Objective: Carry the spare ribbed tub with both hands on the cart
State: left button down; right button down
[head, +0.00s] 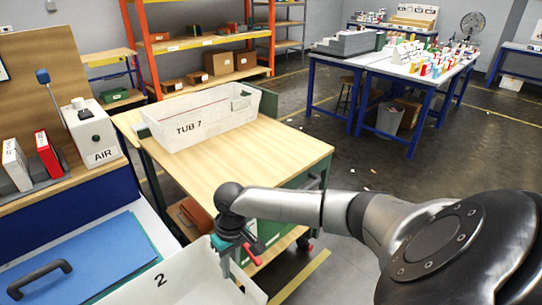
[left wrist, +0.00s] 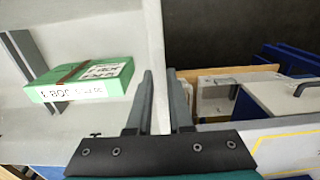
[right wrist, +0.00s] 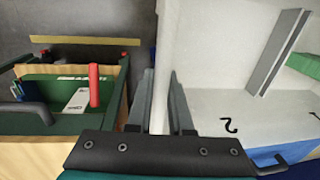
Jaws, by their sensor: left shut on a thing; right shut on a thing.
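A white tub marked 2 (head: 190,284) shows at the bottom of the head view, mostly cut off by the frame. My right gripper (head: 238,258) is shut on its wall. The right wrist view shows my right gripper (right wrist: 162,88) around that wall, with a grey rib (right wrist: 278,50) inside the tub. In the left wrist view my left gripper (left wrist: 161,90) is shut on a tub wall (left wrist: 153,35). A green labelled box (left wrist: 80,83) lies inside. My left gripper is outside the head view. The tub's underside is hidden.
A wood-topped green cart (head: 270,150) stands ahead, with a white tub marked TUB 7 (head: 200,128) at its far left; its near right top is bare. A bench with a blue panel (head: 105,258) and black handle (head: 40,278) is at left. Open floor lies right.

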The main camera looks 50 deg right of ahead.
aim_at(262, 161)
jog(key=k+l, duration=0.1)
jog(key=l, duration=1.2)
jog(key=k+l, duration=0.15)
jog(key=l, duration=1.15)
jog(key=k+l, duration=0.15)
jog(key=l, duration=0.5)
